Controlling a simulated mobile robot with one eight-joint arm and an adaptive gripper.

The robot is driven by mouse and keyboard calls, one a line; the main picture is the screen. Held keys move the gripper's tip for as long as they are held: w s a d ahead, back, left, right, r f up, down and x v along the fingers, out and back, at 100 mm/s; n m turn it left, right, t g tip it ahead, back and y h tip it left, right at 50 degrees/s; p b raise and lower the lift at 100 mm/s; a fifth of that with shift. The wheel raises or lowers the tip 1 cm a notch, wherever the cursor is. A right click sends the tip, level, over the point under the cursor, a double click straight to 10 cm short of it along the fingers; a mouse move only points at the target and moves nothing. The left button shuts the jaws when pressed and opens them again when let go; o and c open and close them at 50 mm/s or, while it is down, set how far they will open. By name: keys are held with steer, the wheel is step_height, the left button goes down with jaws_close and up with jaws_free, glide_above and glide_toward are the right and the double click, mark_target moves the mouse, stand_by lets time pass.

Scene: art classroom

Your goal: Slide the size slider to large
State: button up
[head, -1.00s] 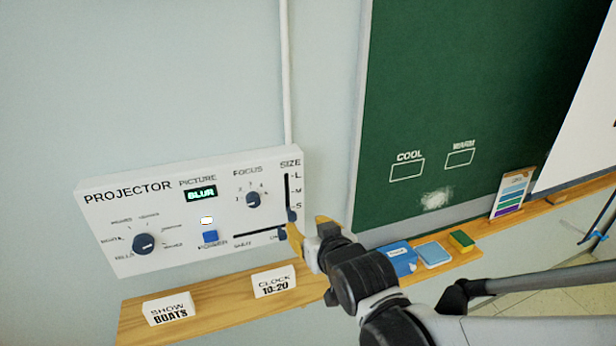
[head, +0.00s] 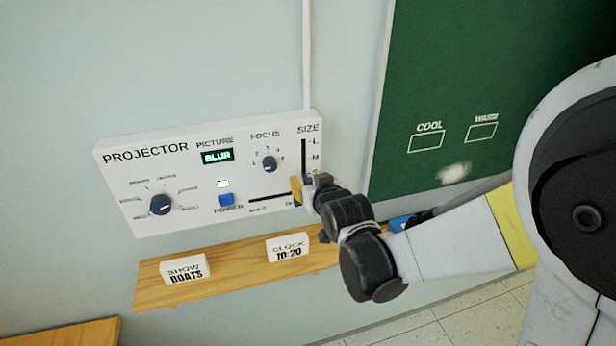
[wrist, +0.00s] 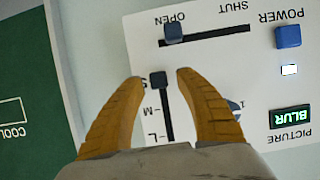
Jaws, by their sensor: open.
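The white projector panel (head: 120,180) is on the wall, with the size slider's vertical slot (head: 303,150) at its right end, marked L at the top and M below. In the wrist view, which is upside down, the dark size slider knob (wrist: 158,79) sits at the S end of its slot. My gripper (wrist: 157,75) is open, its two yellow fingers on either side of the knob with gaps. In the head view my gripper (head: 297,189) is at the panel's lower right and hides the knob and the S mark.
The shutter slider knob (wrist: 174,33) sits at OPEN, close beyond my fingertips. The blue power button (head: 226,200) and focus dial (head: 269,164) are to the left. A wooden ledge (head: 225,276) with SHOW and CLOCK cards runs below. The green chalkboard (head: 450,60) is right.

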mark_target(304, 143)
jaws_close()
step_height(304, 143, up, 10)
steer(key=p, duration=0.5)
steer(key=shift+r+p, duration=0.1)
steer(key=shift+p, duration=0.25)
jaws_free()
steer(key=v, duration=1.2)
